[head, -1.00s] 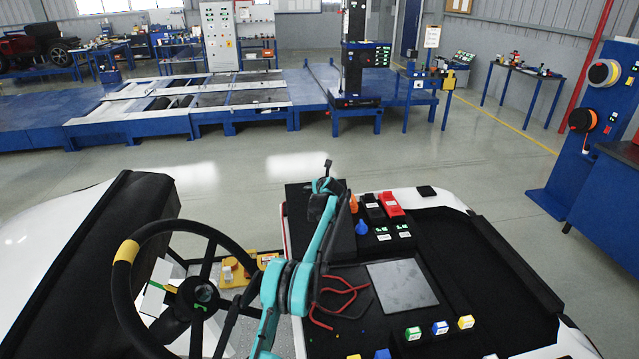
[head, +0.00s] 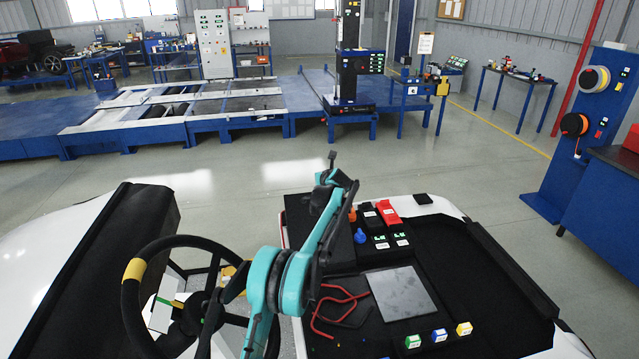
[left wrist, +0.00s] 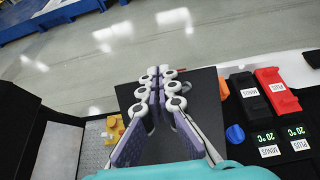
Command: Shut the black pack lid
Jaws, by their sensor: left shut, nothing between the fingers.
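A black slab-like panel (head: 298,212), which looks like the pack lid, is at the back left of the black bay, partly hidden by my left arm. Its angle is hard to tell. It also shows in the left wrist view (left wrist: 205,95), behind and below the fingers. My left gripper (left wrist: 157,72) is shut and empty, its fingertips together in front of the panel's far edge. Whether it touches the panel is not clear. In the head view my left gripper (head: 328,178) is small and dark, above the panel. My right gripper is in neither view.
A black MINUS block (left wrist: 250,97) and a red PLUS block (left wrist: 278,90) stand right of the panel, with a blue knob (left wrist: 235,134). A steering wheel (head: 133,268) is at left. Red hooked tools (head: 322,318) and a grey plate (head: 402,293) lie in front.

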